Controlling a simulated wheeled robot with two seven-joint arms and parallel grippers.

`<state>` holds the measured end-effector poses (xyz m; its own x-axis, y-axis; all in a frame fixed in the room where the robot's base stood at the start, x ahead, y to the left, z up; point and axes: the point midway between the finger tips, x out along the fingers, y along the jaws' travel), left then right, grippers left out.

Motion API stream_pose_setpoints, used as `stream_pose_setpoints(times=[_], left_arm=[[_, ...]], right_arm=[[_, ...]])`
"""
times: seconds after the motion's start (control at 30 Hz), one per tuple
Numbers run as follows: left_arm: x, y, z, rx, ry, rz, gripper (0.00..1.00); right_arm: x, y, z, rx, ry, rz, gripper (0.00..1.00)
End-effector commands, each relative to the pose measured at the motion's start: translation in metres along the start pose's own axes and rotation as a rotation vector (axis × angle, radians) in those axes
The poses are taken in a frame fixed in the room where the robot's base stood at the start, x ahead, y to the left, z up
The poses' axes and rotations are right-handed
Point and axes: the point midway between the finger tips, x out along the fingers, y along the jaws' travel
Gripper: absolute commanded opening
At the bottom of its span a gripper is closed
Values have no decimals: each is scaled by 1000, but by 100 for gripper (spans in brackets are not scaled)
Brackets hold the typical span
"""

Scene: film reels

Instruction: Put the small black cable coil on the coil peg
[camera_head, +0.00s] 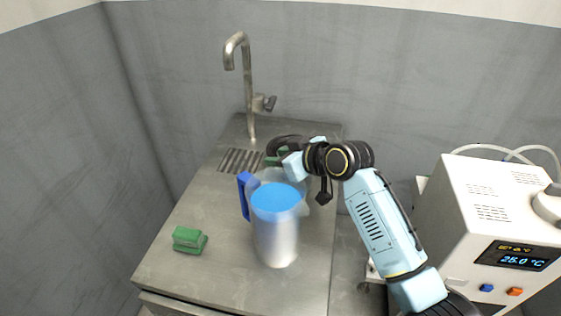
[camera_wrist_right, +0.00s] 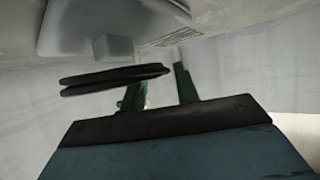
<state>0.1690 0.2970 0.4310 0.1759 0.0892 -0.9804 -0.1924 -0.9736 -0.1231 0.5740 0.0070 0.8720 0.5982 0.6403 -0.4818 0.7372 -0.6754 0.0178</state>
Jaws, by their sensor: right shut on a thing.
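The small black cable coil (camera_head: 284,142) is at the back of the steel counter, beside my right gripper (camera_head: 277,158). In the right wrist view the coil (camera_wrist_right: 112,80) shows edge-on as two dark flat bands, crossing one green finger of my right gripper (camera_wrist_right: 158,80). The gripper is shut on the coil, which sticks out to the left there. My wrist hides part of the coil in the head view. I cannot make out the coil peg in either view. My left gripper is not in view.
A pitcher with a blue lid (camera_head: 275,197) stands on the counter (camera_head: 200,270) in front of my right gripper. A green sponge (camera_head: 189,240) lies at the left. A tap (camera_head: 247,85) rises behind a drain grille (camera_head: 240,160). A white heater unit (camera_head: 490,215) stands at the right.

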Motion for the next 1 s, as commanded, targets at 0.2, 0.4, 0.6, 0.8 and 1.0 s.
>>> stream_pose_setpoints(times=[0.2, 0.4, 0.6, 0.8, 1.0], left_arm=[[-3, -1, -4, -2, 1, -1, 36], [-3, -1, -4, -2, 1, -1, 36], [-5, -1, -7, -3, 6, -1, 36], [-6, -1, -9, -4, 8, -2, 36], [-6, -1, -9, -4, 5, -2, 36]], right_arm=[[2, 0, 4, -1, 4, 1, 0], [3, 0, 5, -1, 3, 1, 0], [6, 0, 10, -1, 4, 1, 0], [8, 0, 14, -1, 3, 1, 0], [8, 0, 15, 0, 0, 1, 50]])
